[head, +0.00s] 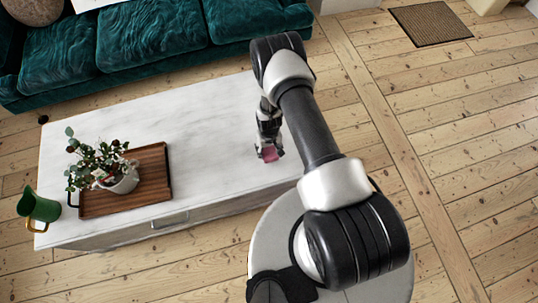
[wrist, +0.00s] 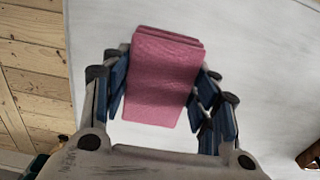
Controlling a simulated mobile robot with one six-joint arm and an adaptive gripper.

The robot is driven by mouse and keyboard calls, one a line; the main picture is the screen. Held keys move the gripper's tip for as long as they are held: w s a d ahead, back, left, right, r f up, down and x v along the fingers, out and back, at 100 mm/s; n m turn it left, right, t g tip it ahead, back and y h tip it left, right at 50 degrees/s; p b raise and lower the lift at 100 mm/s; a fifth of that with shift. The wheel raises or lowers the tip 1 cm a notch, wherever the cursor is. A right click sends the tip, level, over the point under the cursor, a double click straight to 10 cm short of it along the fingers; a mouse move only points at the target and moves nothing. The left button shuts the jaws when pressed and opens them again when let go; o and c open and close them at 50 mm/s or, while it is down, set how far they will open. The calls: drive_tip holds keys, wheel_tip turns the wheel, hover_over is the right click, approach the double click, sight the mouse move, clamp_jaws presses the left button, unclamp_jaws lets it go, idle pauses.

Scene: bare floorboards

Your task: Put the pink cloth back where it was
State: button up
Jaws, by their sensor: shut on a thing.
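The pink cloth (wrist: 162,78) is a folded stack between the fingers of my gripper (wrist: 160,98) in the wrist view. The fingers are shut on its two sides. In the head view the pink cloth (head: 269,154) shows as a small patch at the end of my gripper (head: 268,150), over the right part of the white table (head: 215,130). I cannot tell whether the cloth touches the table top. The arm hides part of the table's right side.
A wooden tray (head: 155,200) with a potted plant (head: 122,180) stands on the table's left part. A green jug (head: 38,207) is at the left front corner. A teal sofa (head: 150,38) is behind. The table's middle is clear.

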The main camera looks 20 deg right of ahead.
sight(269, 154)
drive_tip(key=shift+f+b, duration=0.7)
drive_tip(key=shift+f, duration=1.4)
drive_tip(key=shift+f, duration=0.1)
drive_tip(key=o, duration=1)
